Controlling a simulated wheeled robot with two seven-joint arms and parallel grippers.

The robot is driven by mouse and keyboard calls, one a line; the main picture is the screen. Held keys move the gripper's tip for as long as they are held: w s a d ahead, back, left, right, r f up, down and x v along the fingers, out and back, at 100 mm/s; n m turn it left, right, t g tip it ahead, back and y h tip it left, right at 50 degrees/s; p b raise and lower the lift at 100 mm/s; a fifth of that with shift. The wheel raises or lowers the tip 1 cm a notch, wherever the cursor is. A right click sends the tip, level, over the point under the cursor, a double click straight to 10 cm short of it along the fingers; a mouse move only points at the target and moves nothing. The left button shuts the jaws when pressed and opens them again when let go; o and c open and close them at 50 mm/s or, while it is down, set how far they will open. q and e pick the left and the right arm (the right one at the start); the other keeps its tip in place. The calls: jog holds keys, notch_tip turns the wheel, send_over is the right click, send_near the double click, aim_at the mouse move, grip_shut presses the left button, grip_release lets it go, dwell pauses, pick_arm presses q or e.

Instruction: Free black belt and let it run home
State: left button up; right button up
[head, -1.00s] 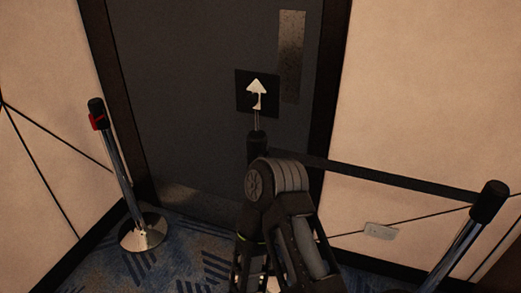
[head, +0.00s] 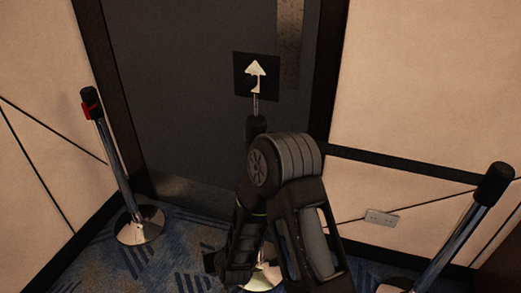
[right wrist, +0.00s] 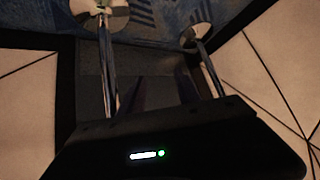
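The black belt (head: 400,163) stretches in the head view towards the right post (head: 493,185); its left end is hidden behind my right arm. The middle post (head: 256,127) carries an arrow sign (head: 256,77); my arm covers most of its pole. A left post (head: 105,140) with a red patch near its top stands apart, with no belt seen on it. My right gripper (right wrist: 160,90) shows in the right wrist view as two dark, separated fingers with nothing visible between them. Its fingertips cannot be made out in the head view. My left gripper is not in view.
A dark door (head: 185,90) stands behind the posts, between pale walls. The left post's round base (head: 140,225) rests on blue patterned carpet. In the upside-down right wrist view, two poles flank the fingers.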

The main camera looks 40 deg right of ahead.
jog(key=w+d+r+m+t+h+b, duration=0.2)
jog(key=w+d+r+t+h, duration=0.25)
jog(key=w+d+r, duration=0.55)
pick_arm(q)
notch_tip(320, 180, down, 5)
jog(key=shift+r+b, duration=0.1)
jog(key=shift+b, duration=0.7)
pick_arm(e)
jog(key=s+d+r+m+h, duration=0.2)
jog(key=d+r+m+h, duration=0.1)
jog(key=d+r+h, duration=0.4)
jog(key=d+r, duration=0.3)
jog(key=r, duration=0.3)
jog(key=shift+s+r, duration=0.3)
jog(key=shift+r, duration=0.1)
jog(key=shift+w+d+g, duration=0.1)
jog(key=shift+g, duration=0.15)
jog(key=x, duration=0.7)
jog(key=shift+w+d+f, duration=0.1)
jog(key=shift+w+d, duration=0.1)
jog(key=shift+d, duration=0.05)
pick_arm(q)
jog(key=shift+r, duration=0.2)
pick_arm(e)
grip_shut()
